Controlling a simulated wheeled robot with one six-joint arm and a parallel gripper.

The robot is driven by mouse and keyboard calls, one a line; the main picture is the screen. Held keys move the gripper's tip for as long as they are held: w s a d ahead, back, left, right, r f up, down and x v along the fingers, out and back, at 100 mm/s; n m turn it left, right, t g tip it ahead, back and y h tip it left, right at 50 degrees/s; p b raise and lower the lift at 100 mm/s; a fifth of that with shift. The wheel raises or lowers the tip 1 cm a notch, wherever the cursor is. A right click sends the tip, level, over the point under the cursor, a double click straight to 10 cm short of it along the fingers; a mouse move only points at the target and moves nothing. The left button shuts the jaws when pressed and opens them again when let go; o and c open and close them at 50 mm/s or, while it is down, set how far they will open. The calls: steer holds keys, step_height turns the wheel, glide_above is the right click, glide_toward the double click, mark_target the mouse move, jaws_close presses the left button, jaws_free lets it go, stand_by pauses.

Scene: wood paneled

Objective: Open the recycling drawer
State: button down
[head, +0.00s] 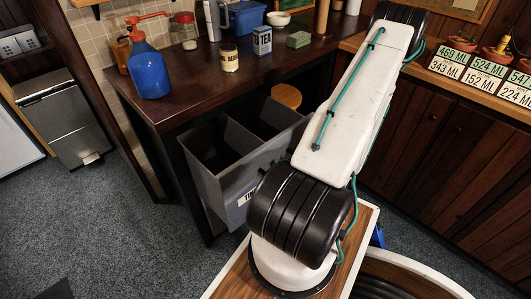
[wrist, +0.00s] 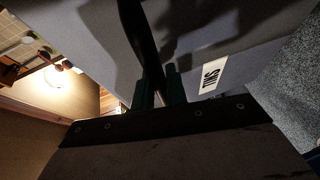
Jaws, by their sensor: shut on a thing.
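The recycling drawer (head: 237,185) is a grey bin unit with two open compartments, under the dark counter. It sticks out in front of the counter, so it stands at least partly open. Its grey front (wrist: 225,45) fills much of the wrist view, with a white label (wrist: 209,77) reading "TINS". My gripper (wrist: 160,88) is at this front, its dark green fingers shut on a dark bar (wrist: 147,45) that looks like the drawer's handle. The exact contact is in shadow. In the head view my arm hides the gripper and part of the drawer.
The wooden counter (head: 185,85) above holds a blue pump bottle (head: 149,72), a tea tin (head: 262,41) and a beans tin (head: 229,58). A round wooden stool (head: 287,96) stands behind the drawer. A metal pedal bin (head: 62,118) is at left.

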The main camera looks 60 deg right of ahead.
steer(key=s+a, duration=0.2)
steer(key=s, duration=0.6)
steer(key=shift+s, duration=0.25)
steer(key=c, duration=1.4)
jaws_free()
steer(key=v, duration=0.7)
steer(key=shift+s, duration=0.4)
steer(key=shift+r, duration=0.1)
